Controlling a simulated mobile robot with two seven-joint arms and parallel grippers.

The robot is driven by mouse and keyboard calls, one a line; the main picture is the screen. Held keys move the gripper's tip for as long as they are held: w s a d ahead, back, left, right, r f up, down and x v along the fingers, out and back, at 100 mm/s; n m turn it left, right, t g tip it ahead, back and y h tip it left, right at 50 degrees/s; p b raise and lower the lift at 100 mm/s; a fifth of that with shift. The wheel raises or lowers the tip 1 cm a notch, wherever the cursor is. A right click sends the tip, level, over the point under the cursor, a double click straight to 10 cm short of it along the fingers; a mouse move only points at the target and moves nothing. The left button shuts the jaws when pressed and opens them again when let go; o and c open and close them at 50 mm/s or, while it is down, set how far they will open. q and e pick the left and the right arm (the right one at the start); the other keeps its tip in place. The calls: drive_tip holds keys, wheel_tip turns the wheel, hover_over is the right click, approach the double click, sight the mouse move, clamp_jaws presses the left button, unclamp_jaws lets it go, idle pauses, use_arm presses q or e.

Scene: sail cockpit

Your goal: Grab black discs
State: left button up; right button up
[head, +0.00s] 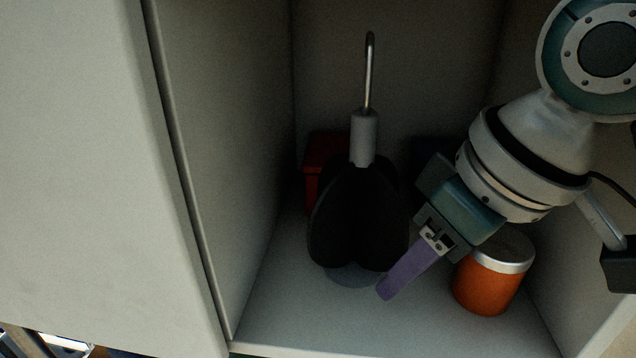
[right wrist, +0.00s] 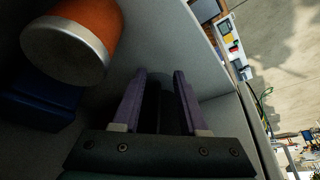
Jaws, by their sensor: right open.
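The black discs (head: 358,225) stand crossed through each other inside a pale cabinet compartment. They carry a grey collar and a thin metal hook on top. My right gripper (head: 388,288), with purple fingers, points down at the lower right side of the discs, very near them; I cannot tell if it touches. In the right wrist view the two fingers (right wrist: 160,78) are apart, with a dark band between them that may be a disc edge or shadow. My left gripper is not in view.
An orange jar (head: 487,285) with a silver lid stands just right of my right gripper. A red box (head: 322,165) is behind the discs, and a dark blue box (right wrist: 40,100) is beside the jar. Cabinet walls (head: 235,150) close in left and right. Free floor lies in front.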

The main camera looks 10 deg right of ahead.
sight(358, 228)
drive_tip(key=shift+w+a, duration=0.4)
drive_tip(key=shift+w, duration=0.3)
drive_tip(key=shift+w+a+f, duration=0.15)
drive_tip(key=shift+w, duration=0.15)
drive_tip(key=shift+w+f, duration=0.1)
drive_tip(key=shift+f, duration=0.35)
drive_tip(key=shift+c, duration=0.2)
clamp_jaws()
